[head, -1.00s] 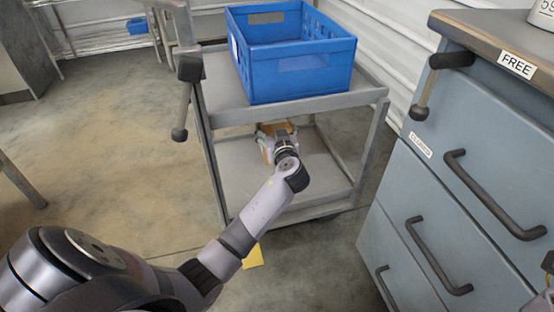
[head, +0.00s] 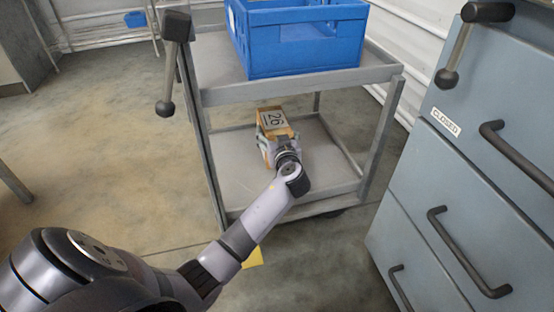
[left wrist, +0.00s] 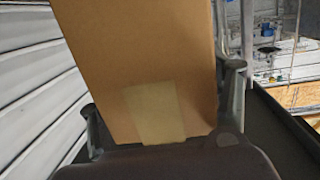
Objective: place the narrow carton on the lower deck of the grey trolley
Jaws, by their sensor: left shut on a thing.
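My left gripper (head: 278,143) reaches in from the front and is shut on the carton. In the left wrist view the carton (left wrist: 145,60) stands large between the two fingers (left wrist: 160,112), with a paler tape patch near its lower end. Whether the carton's underside touches the deck is hidden. My right gripper is not in view.
A blue crate (head: 305,55) sits on the trolley's upper deck (head: 215,62), above my left arm. Trolley posts (head: 380,140) flank the opening. A blue-grey drawer cabinet (head: 450,190) stands close on the right. Open floor (head: 110,150) lies to the left.

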